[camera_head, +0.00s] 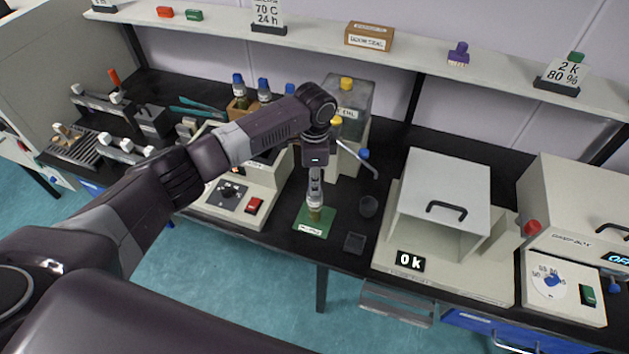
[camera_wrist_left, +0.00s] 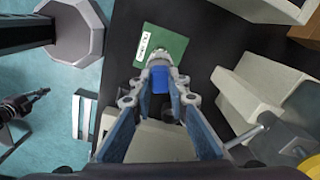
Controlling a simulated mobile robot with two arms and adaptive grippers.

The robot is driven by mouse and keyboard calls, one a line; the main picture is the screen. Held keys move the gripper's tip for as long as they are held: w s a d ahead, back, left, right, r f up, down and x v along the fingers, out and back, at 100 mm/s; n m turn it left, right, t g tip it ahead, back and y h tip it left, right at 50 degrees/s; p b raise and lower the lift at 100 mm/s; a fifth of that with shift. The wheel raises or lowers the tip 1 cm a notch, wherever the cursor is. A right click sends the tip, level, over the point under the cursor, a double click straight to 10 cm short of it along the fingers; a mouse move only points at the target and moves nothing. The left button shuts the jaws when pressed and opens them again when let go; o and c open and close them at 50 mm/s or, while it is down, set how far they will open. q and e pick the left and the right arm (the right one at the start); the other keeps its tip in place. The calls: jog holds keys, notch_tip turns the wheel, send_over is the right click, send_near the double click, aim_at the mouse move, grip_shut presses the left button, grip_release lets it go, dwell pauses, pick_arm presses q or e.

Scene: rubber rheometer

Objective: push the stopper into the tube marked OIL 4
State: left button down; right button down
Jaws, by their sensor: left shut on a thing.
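My left gripper (camera_head: 315,188) points straight down above a green mat (camera_head: 305,220) on the black bench. In the left wrist view its two fingers close on a blue stopper (camera_wrist_left: 160,78). A small tube (camera_head: 316,212) with brownish content stands on the mat right under the fingertips. The mat (camera_wrist_left: 174,45) carries a white label that is too small to read. The fingers hide the tube's mouth, so I cannot tell how deep the stopper sits. Several blue-stoppered tubes (camera_head: 264,88) stand in a rack behind my arm. My right gripper is not in view.
A white instrument with a red switch (camera_head: 254,205) is left of the mat. A small dark cup (camera_head: 368,206) and a dark square dish (camera_head: 354,243) are to its right. A balance with a white hood (camera_head: 440,190) reading "0 k" stands further right. A shelf (camera_head: 330,40) runs behind.

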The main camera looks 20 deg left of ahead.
pick_arm(q)
jog(key=c, duration=1.8)
grip_release()
jog(key=shift+r+p, duration=0.6)
jog(key=shift+r, duration=2.35)
